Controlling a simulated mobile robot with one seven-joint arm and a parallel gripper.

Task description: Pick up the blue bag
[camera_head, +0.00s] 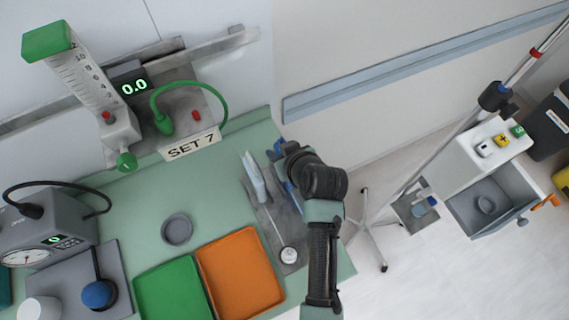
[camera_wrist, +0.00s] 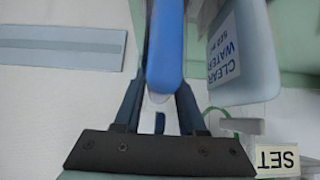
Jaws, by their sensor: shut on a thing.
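The blue bag (camera_wrist: 165,48) shows as a narrow blue, rounded shape in the wrist view, between the fingers of my gripper (camera_wrist: 162,95). My gripper is shut on it. In the head view, my gripper (camera_head: 283,158) is over the right end of the green counter, and a narrow strip of blue (camera_head: 293,196) shows beside it. My wrist hides most of the bag there. I cannot tell whether the bag still touches the surface below.
A bottle labelled clear water (camera_wrist: 240,50) stands close beside the bag; it also shows in the head view (camera_head: 254,176). A green tray (camera_head: 172,291) and an orange tray (camera_head: 241,273) lie nearby. A wheeled pole stand (camera_head: 368,232) stands right of the counter.

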